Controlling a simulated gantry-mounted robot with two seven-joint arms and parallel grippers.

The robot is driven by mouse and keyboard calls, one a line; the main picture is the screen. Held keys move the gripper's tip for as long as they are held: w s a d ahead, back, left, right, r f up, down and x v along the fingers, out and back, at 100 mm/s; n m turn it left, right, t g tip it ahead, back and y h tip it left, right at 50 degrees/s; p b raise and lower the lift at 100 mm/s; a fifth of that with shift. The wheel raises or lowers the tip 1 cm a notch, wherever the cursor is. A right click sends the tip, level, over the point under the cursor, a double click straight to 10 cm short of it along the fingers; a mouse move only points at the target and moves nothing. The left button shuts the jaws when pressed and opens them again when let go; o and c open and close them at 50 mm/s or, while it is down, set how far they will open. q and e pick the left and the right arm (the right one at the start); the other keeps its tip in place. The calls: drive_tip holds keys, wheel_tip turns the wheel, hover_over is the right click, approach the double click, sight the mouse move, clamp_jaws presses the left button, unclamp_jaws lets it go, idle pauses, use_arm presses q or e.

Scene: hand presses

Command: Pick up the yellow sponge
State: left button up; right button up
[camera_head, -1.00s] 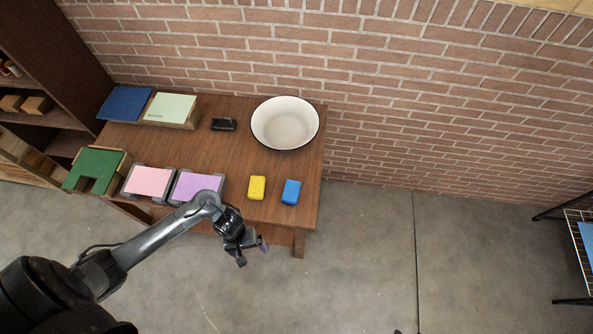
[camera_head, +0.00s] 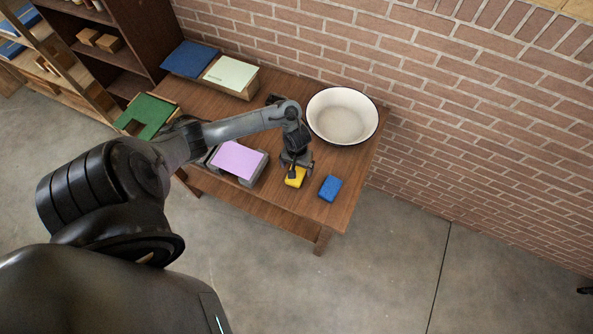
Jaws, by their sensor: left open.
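The yellow sponge (camera_head: 295,179) lies on the wooden table (camera_head: 300,205), near its front edge. My left gripper (camera_head: 293,172) is right at the sponge from above and hides its upper part. Its jaws are open. I cannot tell whether the fingers touch the sponge or stand around it. My right gripper is not in view.
A blue sponge (camera_head: 330,188) lies just right of the yellow one. A white bowl (camera_head: 342,117) with a dark rim stands behind. Further left are a green piece (camera_head: 146,115) and shelves. A brick wall backs the table.

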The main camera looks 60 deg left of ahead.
use_arm(q)
drive_tip(key=shift+a+f+b, duration=0.2)
drive_tip(key=shift+f+b, duration=0.45)
drive_tip(key=shift+f, duration=2.2)
drive_tip(key=c, duration=1)
drive_tip(key=shift+r, duration=0.2)
wheel_tip(320, 180, up, 4)
drive_tip(key=shift+f+p, duration=0.1)
drive_tip(key=shift+p, duration=0.55)
drive_tip(key=shift+w+d+r+p, duration=0.5)
drive_tip(key=shift+w+d+r, duration=0.6)
drive_tip(key=shift+d, duration=0.6)
drive_tip(key=shift+w+d+r+p, duration=0.5)
drive_tip(key=shift+w+d+r, duration=0.5)
drive_tip(key=shift+d, duration=0.65)
drive_tip(key=shift+w+d+r+p, duration=0.5)
drive_tip(key=shift+w+d+r, duration=0.35)
drive_tip(key=shift+d+r, duration=0.65)
drive_tip(key=shift+d+f, duration=0.2)
